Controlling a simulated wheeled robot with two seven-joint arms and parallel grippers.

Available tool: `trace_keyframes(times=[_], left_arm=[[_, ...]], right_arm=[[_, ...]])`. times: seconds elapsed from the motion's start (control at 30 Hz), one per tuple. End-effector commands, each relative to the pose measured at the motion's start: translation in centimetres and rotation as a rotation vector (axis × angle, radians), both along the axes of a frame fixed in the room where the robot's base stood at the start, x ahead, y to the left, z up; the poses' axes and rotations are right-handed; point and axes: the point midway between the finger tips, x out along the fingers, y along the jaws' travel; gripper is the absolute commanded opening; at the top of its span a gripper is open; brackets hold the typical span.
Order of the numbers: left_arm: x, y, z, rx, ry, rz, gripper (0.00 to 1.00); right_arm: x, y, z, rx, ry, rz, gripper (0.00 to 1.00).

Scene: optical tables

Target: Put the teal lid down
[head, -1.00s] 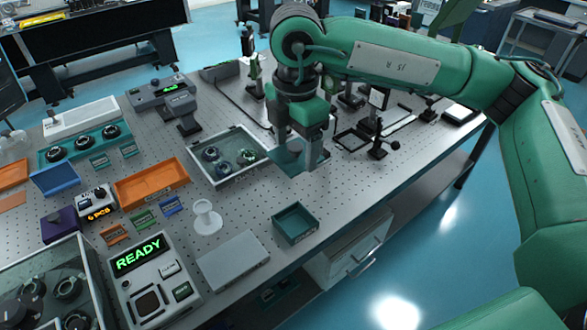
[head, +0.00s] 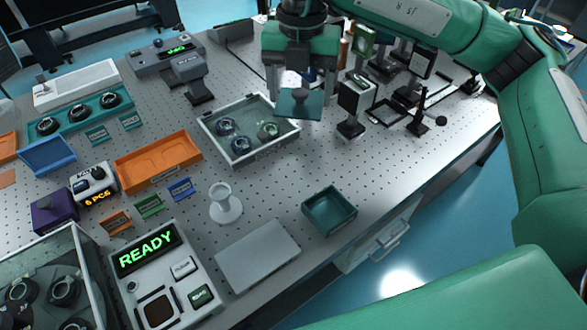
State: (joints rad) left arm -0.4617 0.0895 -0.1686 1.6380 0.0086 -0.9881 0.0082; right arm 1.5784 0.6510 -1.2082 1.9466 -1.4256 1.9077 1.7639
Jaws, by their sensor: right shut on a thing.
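The teal lid (head: 291,108) is a flat square plate with a dark knob on top. An open teal box (head: 330,213), empty inside, stands near the table's front edge, well in front of the lid. My left gripper is not in view.
The clear-walled tray (head: 277,147) holds several round parts. Optical mounts (head: 351,105) stand right of the lid. A white spool-like stand (head: 225,205), a grey plate (head: 257,256) and a READY device (head: 163,280) are at front. Bare perforated table (head: 345,160) lies between lid and box.

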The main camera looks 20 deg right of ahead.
Motion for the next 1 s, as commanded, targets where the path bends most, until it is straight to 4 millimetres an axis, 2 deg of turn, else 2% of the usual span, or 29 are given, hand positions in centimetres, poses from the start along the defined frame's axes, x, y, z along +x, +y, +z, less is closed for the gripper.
trace_keyframes(times=[0.17,0.4,0.53,0.7,0.87,1.0], left_arm=[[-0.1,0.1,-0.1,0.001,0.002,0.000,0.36],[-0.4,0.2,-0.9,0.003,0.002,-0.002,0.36],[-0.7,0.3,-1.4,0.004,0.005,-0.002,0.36],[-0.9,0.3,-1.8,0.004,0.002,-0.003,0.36],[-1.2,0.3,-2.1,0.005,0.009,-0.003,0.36],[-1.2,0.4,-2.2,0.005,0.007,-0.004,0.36]], right_arm=[[-0.1,-0.1,-3.4,-0.003,0.006,0.008,0.49],[-0.1,-0.1,-9.9,-0.003,0.006,0.005,0.49],[-0.1,-0.1,-13.0,-0.001,0.004,0.005,0.49],[-0.1,-0.1,-15.1,-0.001,0.003,0.006,0.49],[-0.1,0.0,-16.2,0.000,0.002,0.005,0.49],[-0.1,-0.1,-18.2,-0.001,0.004,0.005,0.49]])
